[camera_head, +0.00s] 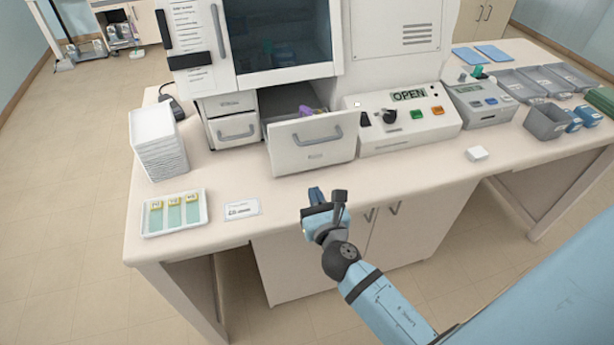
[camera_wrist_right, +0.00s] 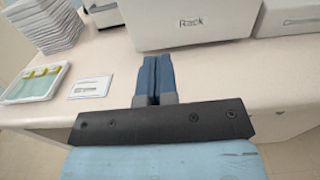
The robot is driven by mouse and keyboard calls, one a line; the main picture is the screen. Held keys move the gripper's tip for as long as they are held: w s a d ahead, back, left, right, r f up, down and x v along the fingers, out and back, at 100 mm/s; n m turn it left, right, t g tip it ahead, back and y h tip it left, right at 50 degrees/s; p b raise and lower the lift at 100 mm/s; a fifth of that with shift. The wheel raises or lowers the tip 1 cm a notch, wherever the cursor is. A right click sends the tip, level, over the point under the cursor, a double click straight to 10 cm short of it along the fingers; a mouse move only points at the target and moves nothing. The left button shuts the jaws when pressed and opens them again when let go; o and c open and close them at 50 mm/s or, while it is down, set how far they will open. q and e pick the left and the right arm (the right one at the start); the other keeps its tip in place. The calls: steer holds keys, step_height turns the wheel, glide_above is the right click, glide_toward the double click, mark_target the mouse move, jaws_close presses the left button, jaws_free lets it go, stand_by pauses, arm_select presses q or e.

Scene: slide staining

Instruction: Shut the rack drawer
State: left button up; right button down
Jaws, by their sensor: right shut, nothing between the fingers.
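The rack drawer (camera_head: 313,148) is a white box front with a grey bar handle, pulled out from the machine under its dark window. Something purple shows inside it. In the right wrist view the drawer front (camera_wrist_right: 192,27) carries the word "Rack" and stands just beyond my fingers. My left gripper is in neither view.
Left of the open drawer is a closed drawer (camera_head: 232,128). A white stack (camera_head: 158,140) and a slide tray (camera_head: 205,212) sit at the bench's left. A control box (camera_head: 400,138) reading "OPEN" stands right of the drawer.

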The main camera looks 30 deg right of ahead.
mark_target(297, 152)
steer(key=p+x, duration=0.2)
steer(key=x, duration=1.1)
steer(key=shift+w, duration=0.1)
steer(key=shift+w+d, duration=0.1)
steer(key=shift+w, duration=0.3)
steer(key=b+x, duration=0.2)
steer(key=x, duration=1.3)
steer(key=shift+w, duration=0.1)
steer(key=shift+r, duration=0.3)
